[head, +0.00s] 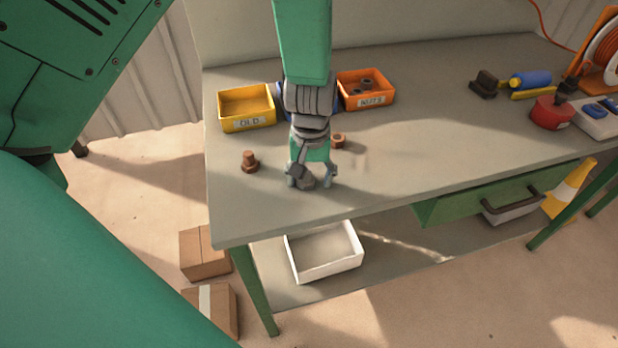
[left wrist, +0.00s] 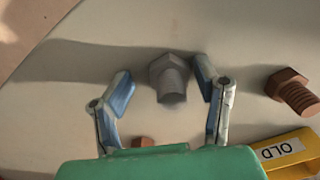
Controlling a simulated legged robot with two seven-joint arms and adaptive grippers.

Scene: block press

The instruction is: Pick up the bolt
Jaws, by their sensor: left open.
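A grey hex-headed bolt (left wrist: 171,78) is between the two fingers of my open left gripper (left wrist: 163,76) in the left wrist view, with gaps on both sides. In the head view my left gripper (head: 311,178) is low over the bench, pointing down; the grey bolt (head: 304,183) shows between its fingers. My right gripper is not in view.
Behind the gripper are a yellow OLD box (head: 246,124), a partly hidden blue box (head: 284,103) and an orange NUTS box (head: 366,103). A brown nut (head: 338,140) lies close by. Tools sit far right. The bench (head: 420,145) is clear between.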

